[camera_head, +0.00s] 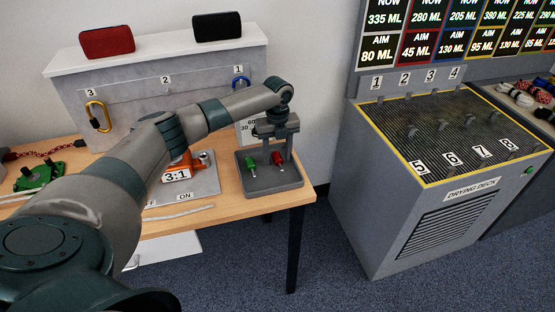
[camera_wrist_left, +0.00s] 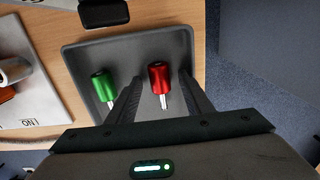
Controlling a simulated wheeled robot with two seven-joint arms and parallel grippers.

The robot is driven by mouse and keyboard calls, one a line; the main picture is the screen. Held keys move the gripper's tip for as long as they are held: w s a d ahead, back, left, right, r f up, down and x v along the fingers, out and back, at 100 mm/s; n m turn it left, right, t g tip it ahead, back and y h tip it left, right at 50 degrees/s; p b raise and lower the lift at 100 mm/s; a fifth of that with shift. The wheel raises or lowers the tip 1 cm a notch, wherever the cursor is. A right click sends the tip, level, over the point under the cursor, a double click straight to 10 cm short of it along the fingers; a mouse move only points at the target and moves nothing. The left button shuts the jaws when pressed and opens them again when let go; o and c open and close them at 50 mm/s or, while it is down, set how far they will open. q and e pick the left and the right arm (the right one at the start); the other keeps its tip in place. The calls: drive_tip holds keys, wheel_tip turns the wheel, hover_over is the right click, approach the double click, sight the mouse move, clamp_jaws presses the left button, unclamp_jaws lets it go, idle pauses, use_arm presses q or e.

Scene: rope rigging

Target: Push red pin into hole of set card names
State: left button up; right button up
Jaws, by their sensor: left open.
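A red pin (camera_head: 277,159) lies in a grey tray (camera_head: 262,189) at the right end of the wooden table. It also shows in the left wrist view (camera_wrist_left: 158,73), with its silver shank pointing toward the gripper. A green pin (camera_head: 250,166) lies to its left in the same tray. My left gripper (camera_head: 278,154) is open over the tray. In the left wrist view its fingers (camera_wrist_left: 160,82) stand on either side of the red pin, apart from it as far as I can tell. An orange block labelled 3:1 (camera_head: 177,172) sits on a grey plate (camera_head: 205,185), partly hidden by my arm.
A white card with numbers (camera_head: 246,131) stands behind my arm, partly hidden. A grey board (camera_head: 135,92) with numbered hooks backs the table. The drying deck (camera_head: 455,130) with numbered pegs stands at the right. Carpet lies between it and the table.

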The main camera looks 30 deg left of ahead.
use_arm(q)
drive_tip(key=shift+c, duration=0.5)
clamp_jaws()
